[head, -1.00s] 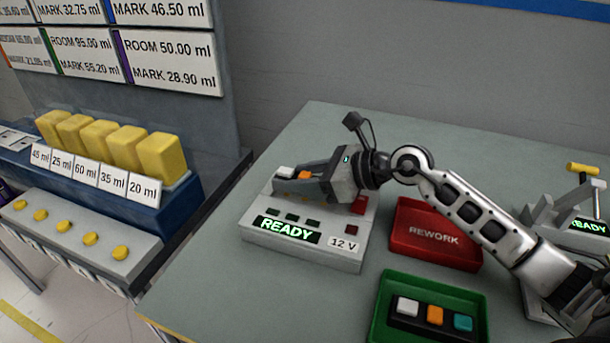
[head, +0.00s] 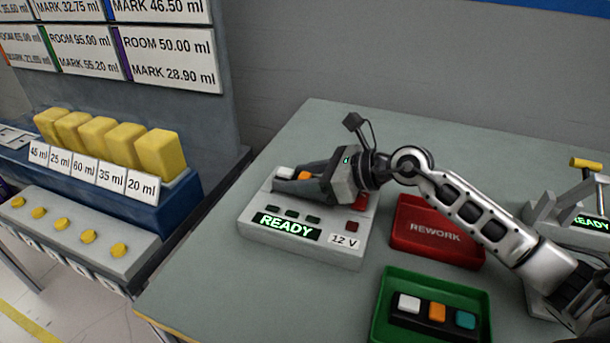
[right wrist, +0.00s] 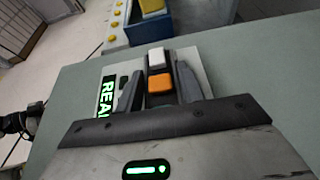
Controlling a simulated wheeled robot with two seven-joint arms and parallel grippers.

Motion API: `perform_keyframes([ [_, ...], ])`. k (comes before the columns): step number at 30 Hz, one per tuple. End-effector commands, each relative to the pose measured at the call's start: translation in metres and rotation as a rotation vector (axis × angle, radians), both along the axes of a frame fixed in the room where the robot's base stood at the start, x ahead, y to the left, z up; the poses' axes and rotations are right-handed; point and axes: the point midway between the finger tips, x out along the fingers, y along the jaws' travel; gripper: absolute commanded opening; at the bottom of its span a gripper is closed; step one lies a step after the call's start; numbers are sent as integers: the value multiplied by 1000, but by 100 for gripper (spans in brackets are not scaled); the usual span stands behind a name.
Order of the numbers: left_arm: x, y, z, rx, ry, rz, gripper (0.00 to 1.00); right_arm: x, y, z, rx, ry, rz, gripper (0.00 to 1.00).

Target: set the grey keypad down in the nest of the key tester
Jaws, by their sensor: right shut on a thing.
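My right gripper (head: 303,182) is shut on a keypad with a white key and an orange key in sight. The keypad (right wrist: 158,72) shows between the fingers in the right wrist view; its body looks dark, and its near end is hidden by the gripper. The key tester (head: 262,238) is a light grey box with a lit READY display and a 12 V label. The gripper and keypad are low over the back of the tester's top. The nest is hidden under them, so I cannot tell whether the keypad touches it.
A red REWORK tray (head: 437,246) lies right of the tester. A green tray (head: 380,302) in front holds another keypad (head: 435,314). A grey device with a yellow handle (head: 585,163) stands at the right. Yellow blocks (head: 161,154) stand on a separate bench at left.

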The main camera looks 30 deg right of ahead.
Motion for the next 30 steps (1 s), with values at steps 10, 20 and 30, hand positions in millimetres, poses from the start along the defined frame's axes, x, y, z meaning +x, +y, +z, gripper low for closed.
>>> perform_keyframes([
  [10,1,0,-5,-2,-6,1,0,0,0,-10,0,-1,-1,12],
  [20,1,0,-5,-4,-8,0,0,0,0,-13,0,-1,-1,63],
  [30,1,-1,-5,-7,-8,0,0,0,0,-14,-1,1,0,63],
])
